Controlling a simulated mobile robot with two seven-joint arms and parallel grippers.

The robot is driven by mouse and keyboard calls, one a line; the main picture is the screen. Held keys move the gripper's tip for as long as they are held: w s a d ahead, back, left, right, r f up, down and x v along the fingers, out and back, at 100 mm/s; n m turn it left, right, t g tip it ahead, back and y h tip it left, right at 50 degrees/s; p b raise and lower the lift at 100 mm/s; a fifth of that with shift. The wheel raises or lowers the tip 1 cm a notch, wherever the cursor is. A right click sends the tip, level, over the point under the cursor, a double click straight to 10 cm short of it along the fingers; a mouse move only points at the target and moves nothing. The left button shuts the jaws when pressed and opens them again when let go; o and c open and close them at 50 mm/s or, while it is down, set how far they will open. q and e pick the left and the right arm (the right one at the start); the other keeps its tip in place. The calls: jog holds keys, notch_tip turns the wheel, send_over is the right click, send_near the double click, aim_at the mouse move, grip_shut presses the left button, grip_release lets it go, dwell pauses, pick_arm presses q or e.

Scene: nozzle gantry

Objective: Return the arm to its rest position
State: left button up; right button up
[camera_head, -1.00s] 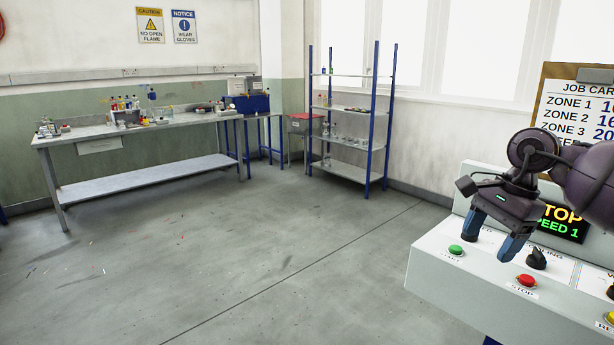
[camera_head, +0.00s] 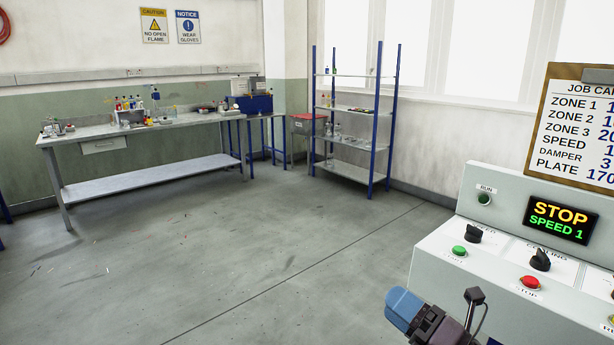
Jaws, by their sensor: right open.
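My right gripper (camera_head: 402,308) is low in the head view, in front of the control panel's lower left edge. It is open and empty, with its blue finger pads pointing up and to the left. It looks apart from the panel and its knobs. Most of the right arm is out of view below the frame. My left gripper is not in view.
The control panel (camera_head: 432,250) stands at right, with a green button (camera_head: 459,250), a red button (camera_head: 530,283), black knobs and a display (camera_head: 560,219) reading STOP, SPEED 1. A job card board (camera_head: 540,150) is behind it. A workbench (camera_head: 140,132) and shelf rack (camera_head: 353,112) stand across open floor.

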jog(key=s+d+f+m+h, duration=0.55)
jog(key=f+m+h, duration=0.2)
jog(key=m, duration=0.35)
jog(key=s+d+f+m+h, duration=0.4)
jog(key=d+f+m+h, duration=0.3)
jog(key=m, duration=0.5)
jog(key=s+f+m+g, duration=0.3)
jog(key=s+g, duration=0.1)
jog(key=s, duration=0.4)
jog(key=s+f+m+g+h, duration=0.1)
jog(key=s+f+m+g, duration=0.3)
jog(key=s, duration=0.4)
jog(key=s+f+m+g, duration=0.25)
jog(key=s+g, duration=0.25)
jog(key=s, duration=0.3)
jog(key=w+f+t+p, duration=0.2)
jog(key=w+f+t, duration=0.2)
jog(key=w+t, duration=0.5)
jog(key=shift+w+f+t, duration=0.2)
jog(key=shift+w+t, duration=0.1)
